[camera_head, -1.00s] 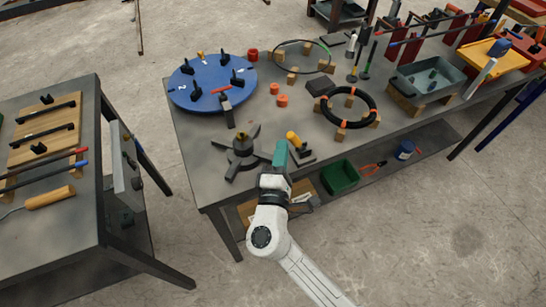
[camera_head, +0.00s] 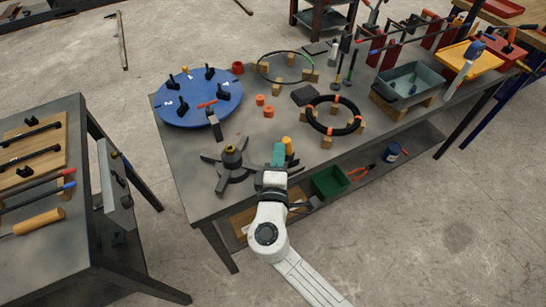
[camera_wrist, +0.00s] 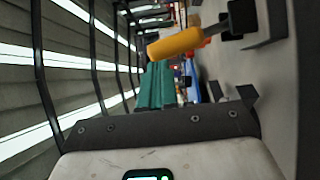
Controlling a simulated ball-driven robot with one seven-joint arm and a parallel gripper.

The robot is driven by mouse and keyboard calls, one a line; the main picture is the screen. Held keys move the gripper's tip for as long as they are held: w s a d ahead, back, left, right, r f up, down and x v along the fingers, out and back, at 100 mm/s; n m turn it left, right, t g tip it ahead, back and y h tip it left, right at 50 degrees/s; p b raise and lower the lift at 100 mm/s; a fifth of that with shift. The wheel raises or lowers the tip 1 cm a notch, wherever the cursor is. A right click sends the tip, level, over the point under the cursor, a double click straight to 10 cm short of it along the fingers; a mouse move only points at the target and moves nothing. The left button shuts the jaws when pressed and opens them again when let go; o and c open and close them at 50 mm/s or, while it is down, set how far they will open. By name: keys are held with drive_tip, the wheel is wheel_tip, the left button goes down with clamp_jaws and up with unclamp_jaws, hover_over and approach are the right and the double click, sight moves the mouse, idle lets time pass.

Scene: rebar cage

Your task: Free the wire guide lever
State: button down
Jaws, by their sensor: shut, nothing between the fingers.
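A lever with a yellow-orange handle (camera_head: 288,145) stands at the near edge of the grey bench, just behind my gripper in the head view. Its handle (camera_wrist: 174,43) lies nearly across the upper part of the wrist view, with a dark stem and bracket (camera_wrist: 238,18) to its right. I take it to be the wire guide lever. My gripper (camera_head: 279,152) has teal fingers, which are shut and empty. In the wrist view the fingers (camera_wrist: 157,88) point toward the handle, below it in the picture; whether they touch it cannot be told. The lever's base is mostly hidden in the head view.
A dark star-shaped stand (camera_head: 232,165) is left of my gripper. A blue disc (camera_head: 198,112) with black clamps and a black ring (camera_head: 334,128) on wooden blocks lie further back. A green bin (camera_head: 331,181) is on the lower shelf. A second bench (camera_head: 90,230) stands left.

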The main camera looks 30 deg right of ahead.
drive_tip(key=d+r+m+g+y+p, duration=0.1)
drive_tip(key=d+m+g+y+p, duration=0.1)
drive_tip(key=d, duration=0.5)
drive_tip(key=shift+d+r+m+g+y+p, duration=0.3)
drive_tip(key=shift+m+y+p, duration=0.55)
drive_tip(key=shift+m, duration=0.75)
drive_tip(key=shift+d+f, duration=0.1)
drive_tip(key=shift+d, duration=0.05)
